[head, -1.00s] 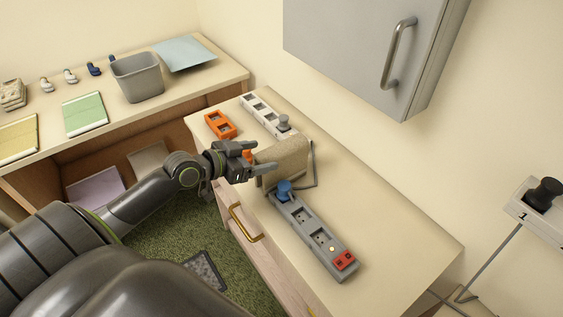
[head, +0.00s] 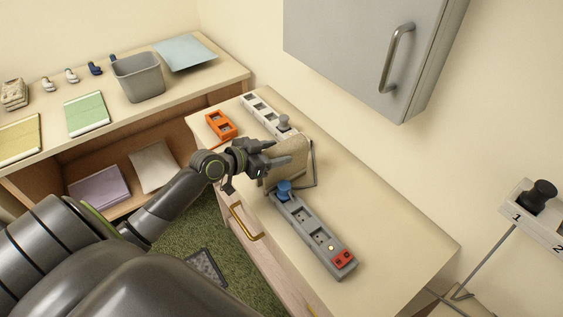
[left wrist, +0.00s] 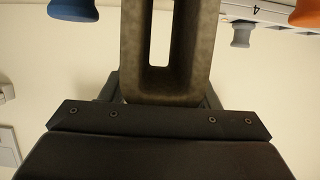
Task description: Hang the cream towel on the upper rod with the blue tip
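The cream towel (head: 290,160) is a folded, tan loop above the counter's middle. My left gripper (head: 263,160) is at its left end. In the left wrist view the towel (left wrist: 135,60) stands between the two fingers, with a pale slot between its layers; the gripper looks shut on it. A thin grey frame (head: 314,166) shows just right of the towel; its rods are mostly hidden by the towel and gripper. I cannot make out a blue rod tip. A blue knob-like piece (head: 284,187) shows at the grey strip's end, also in the left wrist view (left wrist: 72,8). My right gripper is out of view.
A grey power strip (head: 312,232) with a red switch lies in front of the towel. A white strip (head: 258,106) and an orange block (head: 221,124) lie behind. A grey cabinet (head: 365,45) hangs above. The counter's right part (head: 385,220) is clear.

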